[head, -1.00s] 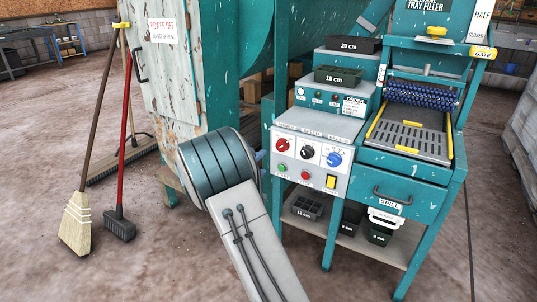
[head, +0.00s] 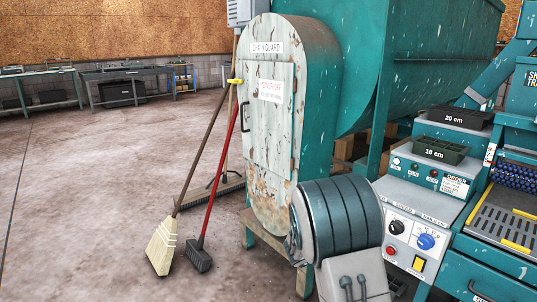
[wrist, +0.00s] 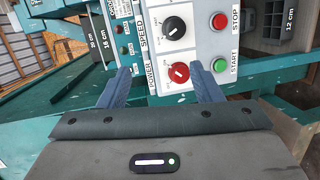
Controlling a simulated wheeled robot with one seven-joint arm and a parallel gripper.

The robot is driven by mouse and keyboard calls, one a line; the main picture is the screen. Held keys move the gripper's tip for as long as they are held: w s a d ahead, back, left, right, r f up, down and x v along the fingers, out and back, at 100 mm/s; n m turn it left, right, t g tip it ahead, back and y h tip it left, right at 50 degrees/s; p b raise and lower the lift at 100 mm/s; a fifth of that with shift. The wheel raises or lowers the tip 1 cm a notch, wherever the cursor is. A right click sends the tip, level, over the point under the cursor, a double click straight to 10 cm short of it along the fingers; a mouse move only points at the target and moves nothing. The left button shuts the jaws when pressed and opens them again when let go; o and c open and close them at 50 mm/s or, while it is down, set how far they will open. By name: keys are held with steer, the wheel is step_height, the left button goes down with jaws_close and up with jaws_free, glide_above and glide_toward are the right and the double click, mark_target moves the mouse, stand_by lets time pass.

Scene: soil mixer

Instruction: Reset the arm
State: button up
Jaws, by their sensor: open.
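My gripper (wrist: 161,69) is open in the wrist view, its two blue-grey fingers apart with nothing between them. The fingers point at the control panel (wrist: 208,48), and the red power knob (wrist: 179,73) shows between the fingertips. Whether the fingers touch the panel cannot be told. The black speed knob (wrist: 175,27) is beyond it, with the red stop button (wrist: 219,21) and green start button (wrist: 220,65) to the right. In the head view my arm stands in front of the panel's left side and hides my gripper and the power knob.
The teal mixer with its chain guard (head: 268,130) stands behind my arm. A straw broom (head: 162,246) and a red-handled brush (head: 199,256) lean at its left. The tray filler (head: 500,220) is at the right. Open floor (head: 80,180) lies to the left.

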steer(key=s+r+m+g+y+p, duration=0.4)
steer(key=s+r+g+y+p, duration=0.15)
steer(key=s+r+p, duration=0.95)
steer(key=s+a+r+y+p, duration=0.4)
steer(key=s+a+r+p, duration=0.2)
steer(key=s+r+p, duration=0.1)
steer(key=s+a+r+m+y+p, duration=0.1)
steer(key=s+a+r+y+p, duration=0.4)
steer(key=r, duration=0.6)
steer(key=shift+s+a+r+t+p, duration=0.45)
steer(key=shift+s+a+p, duration=0.45)
steer(key=shift+s+p, duration=0.7)
steer(key=shift+s, duration=0.25)
